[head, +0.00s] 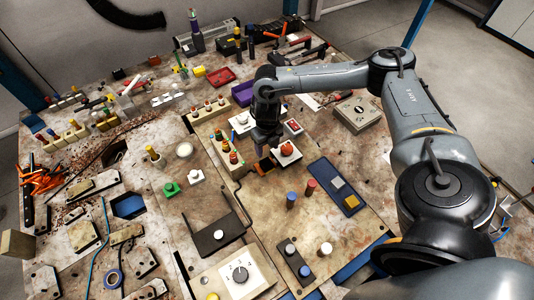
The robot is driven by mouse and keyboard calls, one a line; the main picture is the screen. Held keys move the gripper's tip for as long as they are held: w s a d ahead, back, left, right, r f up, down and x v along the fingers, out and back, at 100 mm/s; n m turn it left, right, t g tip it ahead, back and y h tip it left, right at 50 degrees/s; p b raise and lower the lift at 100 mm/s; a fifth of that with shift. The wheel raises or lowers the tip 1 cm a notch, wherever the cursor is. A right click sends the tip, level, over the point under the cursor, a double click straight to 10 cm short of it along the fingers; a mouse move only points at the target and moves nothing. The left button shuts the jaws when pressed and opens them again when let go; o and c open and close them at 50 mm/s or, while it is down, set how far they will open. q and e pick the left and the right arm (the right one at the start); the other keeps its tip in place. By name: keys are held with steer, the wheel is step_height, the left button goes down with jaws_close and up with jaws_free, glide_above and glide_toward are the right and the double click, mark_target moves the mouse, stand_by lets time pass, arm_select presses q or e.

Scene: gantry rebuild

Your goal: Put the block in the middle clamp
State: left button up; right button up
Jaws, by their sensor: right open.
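My right gripper (265,151) points down over the middle of the table. It is open, and its fingertips are small and dark. A small orange-brown piece (263,166) shows just below it; I cannot tell if they touch. A tan wooden block (17,243) stands at the far left edge, well away from the gripper. Several clamp-like metal fixtures lie at left: an upper one (92,186), one below it (82,234) and one to the right (126,234). I cannot tell for certain which is the middle clamp. My left gripper is not in view.
Beside the gripper stand a white box with a red button (286,151) and a wooden rack with red and green pegs (227,153). A blue tray (334,187) lies to the right. Orange-handled tools (40,178) lie at far left.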

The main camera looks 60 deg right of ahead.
steer(key=w+a+f+t+y, duration=0.1)
steer(key=w+a+t+y, duration=0.1)
steer(key=a, duration=1)
steer(key=w+a+f+t+y, duration=0.1)
steer(key=w+a+f+t, duration=0.1)
steer(key=a, duration=1.1)
steer(key=s+a+r+m+t+y, duration=0.1)
steer(key=a+r+m+t, duration=0.1)
steer(key=a+m, duration=0.3)
steer(key=a+r+m+t+y, duration=0.1)
steer(key=a+r+m, duration=0.2)
steer(key=a, duration=0.5)
steer(key=s+d+f+m+g+h, duration=0.2)
steer(key=s+d+m, duration=1.1)
steer(key=m, duration=0.7)
steer(key=s+g+h, duration=0.1)
steer(key=h, duration=0.1)
steer(key=shift+s+d+h, duration=0.35)
steer(key=shift+s+h, duration=0.05)
